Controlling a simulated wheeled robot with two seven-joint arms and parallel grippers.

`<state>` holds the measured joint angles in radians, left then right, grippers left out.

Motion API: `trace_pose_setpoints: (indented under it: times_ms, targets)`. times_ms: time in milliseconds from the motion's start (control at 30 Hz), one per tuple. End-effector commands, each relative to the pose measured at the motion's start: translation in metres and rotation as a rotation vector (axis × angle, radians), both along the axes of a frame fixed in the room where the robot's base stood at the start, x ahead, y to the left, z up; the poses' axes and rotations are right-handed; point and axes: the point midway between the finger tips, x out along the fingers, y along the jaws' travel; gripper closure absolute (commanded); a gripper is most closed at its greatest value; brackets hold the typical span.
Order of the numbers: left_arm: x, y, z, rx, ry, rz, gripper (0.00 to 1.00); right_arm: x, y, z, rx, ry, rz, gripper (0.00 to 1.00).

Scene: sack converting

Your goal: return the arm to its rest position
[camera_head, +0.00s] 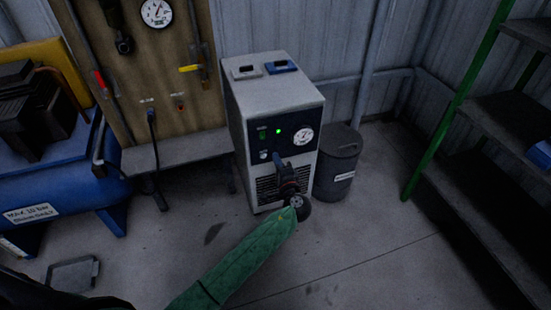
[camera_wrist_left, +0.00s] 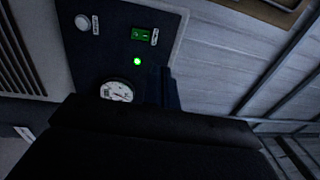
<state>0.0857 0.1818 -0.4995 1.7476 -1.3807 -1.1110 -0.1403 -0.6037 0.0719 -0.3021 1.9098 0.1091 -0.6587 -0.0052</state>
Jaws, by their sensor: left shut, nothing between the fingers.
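My left arm in its green sleeve reaches up to the white machine (camera_head: 275,90), and my left gripper (camera_head: 279,160) is in front of the machine's dark control panel. The gripper is shut and empty, its tip just below the lit green lamp (camera_head: 278,131); whether it touches the panel I cannot tell. In the left wrist view, the dark gripper body covers the lower middle, with the lit lamp (camera_wrist_left: 137,61), a green rocker switch (camera_wrist_left: 142,34), a pale round button (camera_wrist_left: 82,22) and a partly covered gauge (camera_wrist_left: 117,91) beyond it. My right gripper is not in view.
A dark grey bin (camera_head: 338,165) stands right of the machine. A green-posted shelf rack (camera_head: 470,190) is at the right. A blue tank (camera_head: 90,210) and a wooden tool board (camera_head: 150,90) over a grey bench (camera_head: 180,150) are at the left. The floor at front right is clear.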

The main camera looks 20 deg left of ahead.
Motion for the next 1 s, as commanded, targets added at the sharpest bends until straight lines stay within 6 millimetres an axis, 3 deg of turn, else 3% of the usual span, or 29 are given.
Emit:
trace_pose_setpoints:
  times_ms: [233,467,633,767,1000]
  targets:
    - [0.000,0.000,0.000,0.000,0.000,0.000,1.00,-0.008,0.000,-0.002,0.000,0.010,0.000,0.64]
    - [0.000,0.000,0.000,-0.005,-0.003,0.000,1.00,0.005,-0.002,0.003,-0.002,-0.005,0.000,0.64]
    - [-0.003,0.006,-0.005,-0.046,-0.001,0.035,1.00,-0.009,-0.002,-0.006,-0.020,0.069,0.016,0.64]
    - [-0.009,0.011,-0.016,-0.166,0.036,0.072,1.00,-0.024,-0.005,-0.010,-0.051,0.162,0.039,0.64]
    - [-0.025,0.011,-0.013,-0.491,0.111,0.125,1.00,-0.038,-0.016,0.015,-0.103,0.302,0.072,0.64]
